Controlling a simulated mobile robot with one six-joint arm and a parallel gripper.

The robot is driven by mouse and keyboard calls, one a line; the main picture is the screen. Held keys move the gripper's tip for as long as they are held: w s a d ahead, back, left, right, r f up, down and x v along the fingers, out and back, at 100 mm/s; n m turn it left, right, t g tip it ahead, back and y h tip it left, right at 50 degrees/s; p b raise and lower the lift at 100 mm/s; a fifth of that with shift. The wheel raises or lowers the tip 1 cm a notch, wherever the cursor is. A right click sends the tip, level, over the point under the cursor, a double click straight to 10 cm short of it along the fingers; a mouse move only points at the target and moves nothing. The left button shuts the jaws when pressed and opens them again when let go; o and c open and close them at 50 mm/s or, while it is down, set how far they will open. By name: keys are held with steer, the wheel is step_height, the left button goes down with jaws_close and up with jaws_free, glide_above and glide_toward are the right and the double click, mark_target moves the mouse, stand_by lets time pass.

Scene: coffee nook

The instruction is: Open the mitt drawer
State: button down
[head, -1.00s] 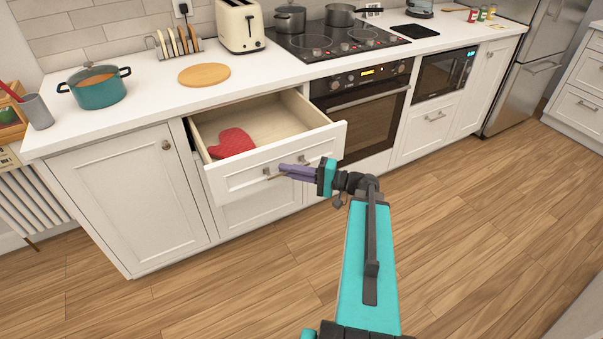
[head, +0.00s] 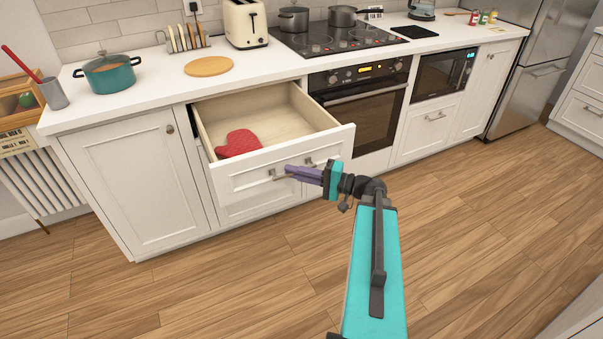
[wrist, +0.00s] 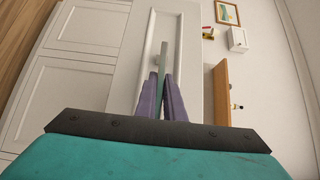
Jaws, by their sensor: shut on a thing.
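The mitt drawer (head: 245,182) stands pulled well out of the white cabinet, left of the oven. A red oven mitt (head: 239,143) lies inside it, toward the left. My gripper (head: 288,173) is at the drawer's front, its purple fingers shut on the metal bar handle (head: 277,178). In the wrist view the handle (wrist: 164,58) runs up between the two fingers (wrist: 161,88), in front of the white drawer face (wrist: 185,40). The fingers hide part of the handle.
The oven (head: 358,115) is right of the drawer and a closed cabinet door (head: 135,180) is left of it. On the counter are a teal pot (head: 108,74), a round wooden board (head: 209,66) and a toaster (head: 246,24). The wooden floor (head: 200,290) in front is clear.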

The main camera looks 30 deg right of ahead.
steer(key=shift+s+a, duration=0.15)
steer(key=shift+a, duration=0.1)
steer(key=c, duration=1.9)
jaws_free()
steer(key=shift+o, duration=0.2)
steer(key=shift+d, duration=0.1)
steer(key=shift+d, duration=0.1)
steer(key=v, duration=1.3)
steer(key=shift+s+d+b, duration=0.2)
steer(key=shift+s+b, duration=0.1)
steer(key=shift+b, duration=0.15)
steer(key=shift+a, duration=0.1)
